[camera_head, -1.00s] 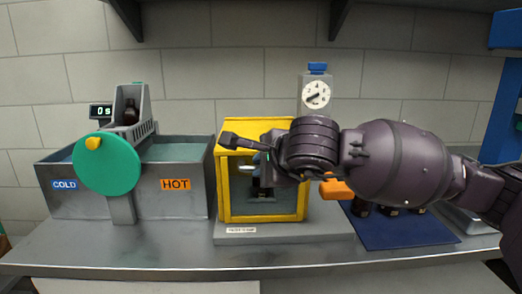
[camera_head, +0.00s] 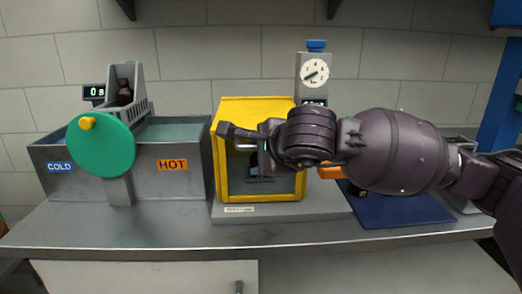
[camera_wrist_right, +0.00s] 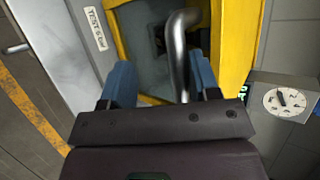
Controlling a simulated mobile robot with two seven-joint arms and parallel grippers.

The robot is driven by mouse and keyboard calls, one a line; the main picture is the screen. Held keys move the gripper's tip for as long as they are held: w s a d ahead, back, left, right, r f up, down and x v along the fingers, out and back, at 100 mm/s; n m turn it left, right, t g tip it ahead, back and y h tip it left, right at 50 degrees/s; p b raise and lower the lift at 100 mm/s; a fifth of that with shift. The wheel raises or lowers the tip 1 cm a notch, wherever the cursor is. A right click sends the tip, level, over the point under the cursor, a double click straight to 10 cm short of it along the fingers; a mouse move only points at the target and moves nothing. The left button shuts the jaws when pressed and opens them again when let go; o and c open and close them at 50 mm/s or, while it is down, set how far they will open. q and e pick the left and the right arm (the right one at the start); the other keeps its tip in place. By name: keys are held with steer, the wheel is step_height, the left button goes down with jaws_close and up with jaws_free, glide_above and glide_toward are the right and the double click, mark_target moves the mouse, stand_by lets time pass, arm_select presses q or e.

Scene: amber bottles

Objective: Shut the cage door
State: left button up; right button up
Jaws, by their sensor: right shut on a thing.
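The cage (camera_head: 250,108) is a yellow-framed box with a clear front, standing on a grey base in the middle of the bench. Its grey bar handle (camera_wrist_right: 178,50) shows in the right wrist view in front of the clear door panel (camera_wrist_right: 143,35). My right gripper (camera_wrist_right: 160,80) has its blue fingers on either side of the handle and is shut on it. In the head view the right gripper (camera_head: 250,146) is at the cage front and hides part of it. I cannot tell whether the door is fully flush with the frame. My left gripper is out of view.
To the left are a metal bath marked COLD and HOT (camera_head: 172,165), a green disc (camera_head: 100,146) and an amber bottle (camera_head: 125,92) in a holder. A dial timer (camera_head: 315,72) stands behind the cage. A blue mat (camera_head: 400,210) lies to the right, partly under my arm.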

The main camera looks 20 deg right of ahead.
steer(key=shift+s+f, duration=0.1)
steer(key=shift+f, duration=0.45)
steer(key=p+v, duration=0.2)
steer(key=v, duration=0.9)
steer(key=shift+r, duration=0.5)
